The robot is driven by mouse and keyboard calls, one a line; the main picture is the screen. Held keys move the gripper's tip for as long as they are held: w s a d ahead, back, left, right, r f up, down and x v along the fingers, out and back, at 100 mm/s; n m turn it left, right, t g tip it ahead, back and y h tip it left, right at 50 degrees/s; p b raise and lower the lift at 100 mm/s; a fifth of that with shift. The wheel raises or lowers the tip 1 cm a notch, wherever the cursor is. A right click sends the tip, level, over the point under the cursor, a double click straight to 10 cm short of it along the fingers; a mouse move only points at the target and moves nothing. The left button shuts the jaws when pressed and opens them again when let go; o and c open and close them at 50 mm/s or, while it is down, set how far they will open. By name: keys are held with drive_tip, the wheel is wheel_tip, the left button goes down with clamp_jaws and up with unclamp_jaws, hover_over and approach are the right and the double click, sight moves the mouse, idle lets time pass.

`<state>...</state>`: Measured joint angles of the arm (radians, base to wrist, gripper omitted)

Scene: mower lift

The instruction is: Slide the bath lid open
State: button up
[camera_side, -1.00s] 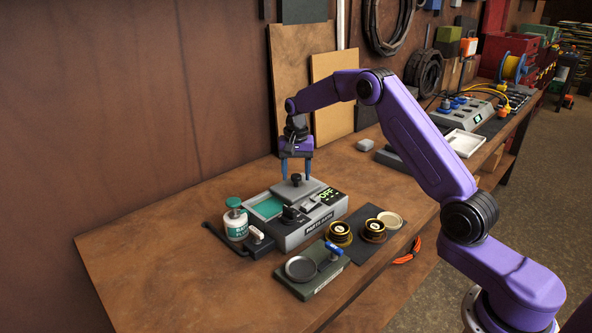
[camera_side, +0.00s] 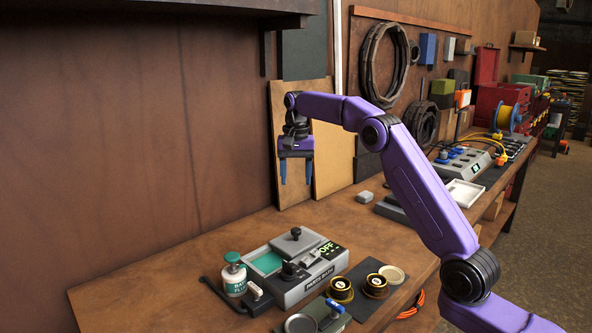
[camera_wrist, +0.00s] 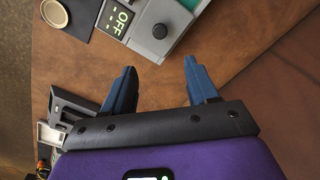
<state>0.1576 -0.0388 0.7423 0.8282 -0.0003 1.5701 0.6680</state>
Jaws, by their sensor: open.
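The parts bath (camera_side: 310,287) is a grey box on the bench with an OFF display on its right side. Its grey lid (camera_side: 315,238) with a black knob (camera_side: 296,232) covers the back part of the top. Teal liquid (camera_side: 267,263) shows uncovered at the front left. My gripper (camera_side: 296,183) is open and empty, well above the lid and apart from the knob. In the wrist view, my gripper (camera_wrist: 160,72) has its blue fingers spread, and the knob (camera_wrist: 159,31) shows beyond them at the top. The lid is cut off by the frame there.
A white and green bottle (camera_side: 234,275) stands left of the bath. Two black and gold round parts (camera_side: 341,289) sit on a dark mat at the right, near a pale dish (camera_side: 391,274). A holder with a round dish (camera_side: 300,324) is in front.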

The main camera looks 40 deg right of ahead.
drive_tip(key=shift+r, duration=0.85)
drive_tip(key=shift+r, duration=1.9)
idle(1.1)
drive_tip(key=shift+d, duration=0.1)
drive_tip(key=s+d, duration=0.4)
drive_tip(key=d, duration=0.3)
drive_tip(key=s+d, duration=0.4)
drive_tip(key=d, duration=0.4)
idle(0.5)
drive_tip(key=shift+a, duration=0.1)
